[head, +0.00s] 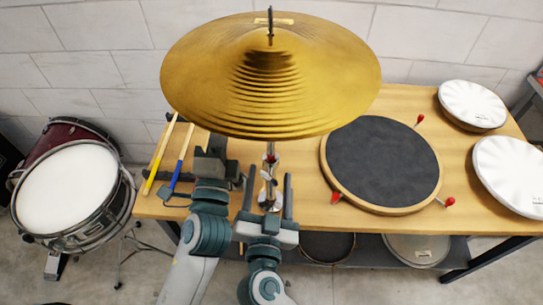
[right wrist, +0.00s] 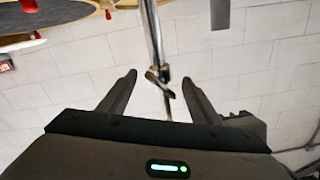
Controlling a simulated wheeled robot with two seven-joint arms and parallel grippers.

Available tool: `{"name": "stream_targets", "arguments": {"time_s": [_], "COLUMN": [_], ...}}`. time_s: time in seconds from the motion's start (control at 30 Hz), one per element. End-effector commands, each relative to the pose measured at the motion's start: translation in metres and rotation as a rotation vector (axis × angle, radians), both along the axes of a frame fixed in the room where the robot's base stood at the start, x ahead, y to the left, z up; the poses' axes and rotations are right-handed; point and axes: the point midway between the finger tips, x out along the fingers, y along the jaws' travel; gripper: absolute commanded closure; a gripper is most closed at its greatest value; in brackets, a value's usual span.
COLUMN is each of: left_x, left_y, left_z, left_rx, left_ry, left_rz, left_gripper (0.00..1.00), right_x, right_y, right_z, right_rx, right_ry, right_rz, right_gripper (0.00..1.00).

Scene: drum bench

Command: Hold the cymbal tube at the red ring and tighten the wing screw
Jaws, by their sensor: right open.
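The gold cymbal (head: 270,75) sits on top of its upright metal tube (head: 271,149). The small red ring (head: 271,158) is on the tube below the cymbal. The wing screw (head: 266,176) seems to stick out lower down; a small metal lever-like part, likely this screw, also shows in the right wrist view (right wrist: 160,78). My right gripper (head: 268,188) is open, its fingers on either side of the lower stand. In the right wrist view the tube passes between the fingertips. My left gripper (head: 212,156) is left of the tube, apart from it; its jaw gap is unclear.
A dark round pad (head: 381,162) with red knobs lies right of the stand on the wooden bench (head: 300,203). Two white drum heads (head: 472,103) are at the right. Drumsticks (head: 161,155) lie at the left bench end. A red drum (head: 70,192) stands on the floor.

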Motion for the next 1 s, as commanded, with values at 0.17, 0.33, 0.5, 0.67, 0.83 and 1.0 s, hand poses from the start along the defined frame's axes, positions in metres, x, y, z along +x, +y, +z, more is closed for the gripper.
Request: {"name": "stream_targets", "arguments": {"time_s": [0.17,0.33,0.5,0.67,0.83,1.0], "left_x": [0.0,0.0,0.0,0.0,0.0,0.0], "left_y": [0.0,0.0,0.0,0.0,0.0,0.0], "left_z": [0.003,0.003,0.003,0.003,0.003,0.003], "left_rx": [0.0,0.0,0.0,0.0,0.0,0.0], "left_ry": [-0.007,-0.007,-0.007,-0.007,-0.007,-0.007], "left_rz": [0.0,0.0,0.0,0.0,0.0,0.0], "left_gripper": [1.0,1.0,1.0,1.0,1.0,1.0], "right_x": [0.031,0.054,0.066,0.068,0.068,0.068], "right_y": [0.0,0.0,0.0,0.0,0.0,0.0], "right_z": [0.001,0.001,0.001,0.001,0.001,0.001], "right_rx": [0.0,0.0,0.0,0.0,0.0,0.001], "right_ry": [-0.002,-0.001,-0.001,0.0,0.0,0.0], "right_rz": [-0.002,0.001,0.0,0.0,0.0,0.0], "right_gripper": [0.42,0.42,0.42,0.42,0.42,0.78]}}
